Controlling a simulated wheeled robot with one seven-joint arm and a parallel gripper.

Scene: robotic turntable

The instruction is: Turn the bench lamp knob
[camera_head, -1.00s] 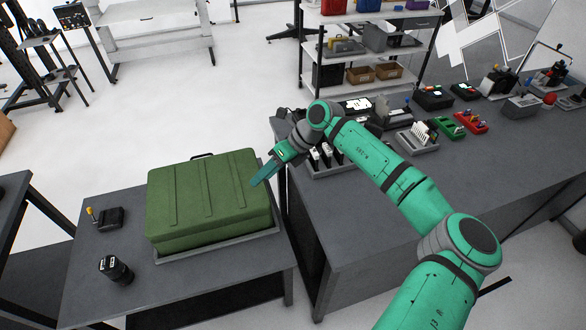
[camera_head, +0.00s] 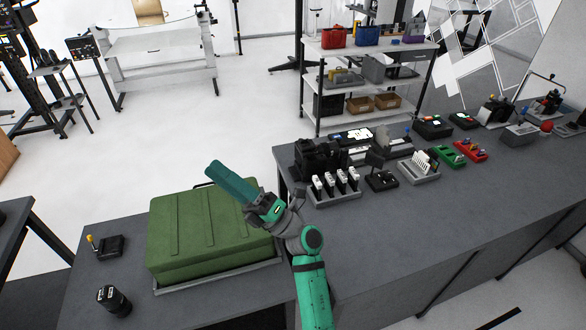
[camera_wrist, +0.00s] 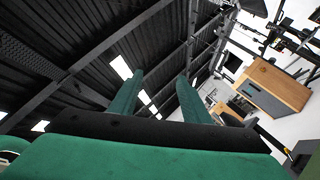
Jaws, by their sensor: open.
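My gripper (camera_head: 212,168) is raised over the green case in the head view, with its fingers pointing up and left. In the wrist view my gripper (camera_wrist: 161,78) shows two teal fingers spread apart with nothing between them. I cannot identify the bench lamp knob for certain. A small black device with a tilted head (camera_head: 381,178) stands on the long bench, right of my arm, and may be the lamp. A black box with a yellow-tipped lever (camera_head: 108,247) sits on the left table. My gripper touches neither.
The bench's front part is clear.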

